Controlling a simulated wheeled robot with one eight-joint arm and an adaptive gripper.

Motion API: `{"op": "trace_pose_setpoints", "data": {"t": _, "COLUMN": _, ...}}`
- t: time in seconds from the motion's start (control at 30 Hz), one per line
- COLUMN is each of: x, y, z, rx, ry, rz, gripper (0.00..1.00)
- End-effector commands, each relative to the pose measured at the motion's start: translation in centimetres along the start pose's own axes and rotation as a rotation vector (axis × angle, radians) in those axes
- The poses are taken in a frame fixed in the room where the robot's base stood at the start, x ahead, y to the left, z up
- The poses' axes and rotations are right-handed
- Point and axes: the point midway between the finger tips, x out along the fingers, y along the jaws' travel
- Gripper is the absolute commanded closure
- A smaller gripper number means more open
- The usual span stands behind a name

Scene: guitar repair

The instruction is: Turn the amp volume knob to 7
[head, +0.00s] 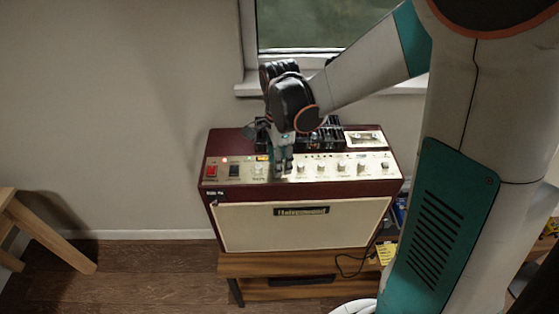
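The amp (300,228) is a dark red cabinet with a cream front, standing on a low wooden bench. Its light control panel (330,168) carries a row of small pale knobs, a red switch and a dark switch. The panel's lettering is too small to read, so I cannot tell which knob is volume or where it points. My gripper (283,169) hangs fingers-down over the panel, between a knob (258,169) on its left and another knob (300,168) on its right. The fingers look close together; whether they touch or hold a knob is unclear.
Black gear (322,138) and a card with a picture (364,138) are on the amp's top, close to my gripper. The wooden bench (270,264) stands beneath. A window (310,24) is behind, a wooden stool (45,235) at left. Floor between stool and bench is clear.

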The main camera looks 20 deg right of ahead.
Motion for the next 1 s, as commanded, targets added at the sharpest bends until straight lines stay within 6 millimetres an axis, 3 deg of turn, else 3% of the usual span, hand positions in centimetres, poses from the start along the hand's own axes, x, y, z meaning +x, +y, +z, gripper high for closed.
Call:
{"op": "trace_pose_setpoints", "data": {"t": 0.6, "x": -10.1, "y": 0.0, "z": 0.0, "rx": 0.000, "ry": 0.000, "rz": 0.000, "gripper": 0.63}}
{"op": "trace_pose_setpoints", "data": {"t": 1.0, "x": -11.6, "y": 0.2, "z": 0.0, "rx": 0.000, "ry": 0.000, "rz": 0.000, "gripper": 0.63}}
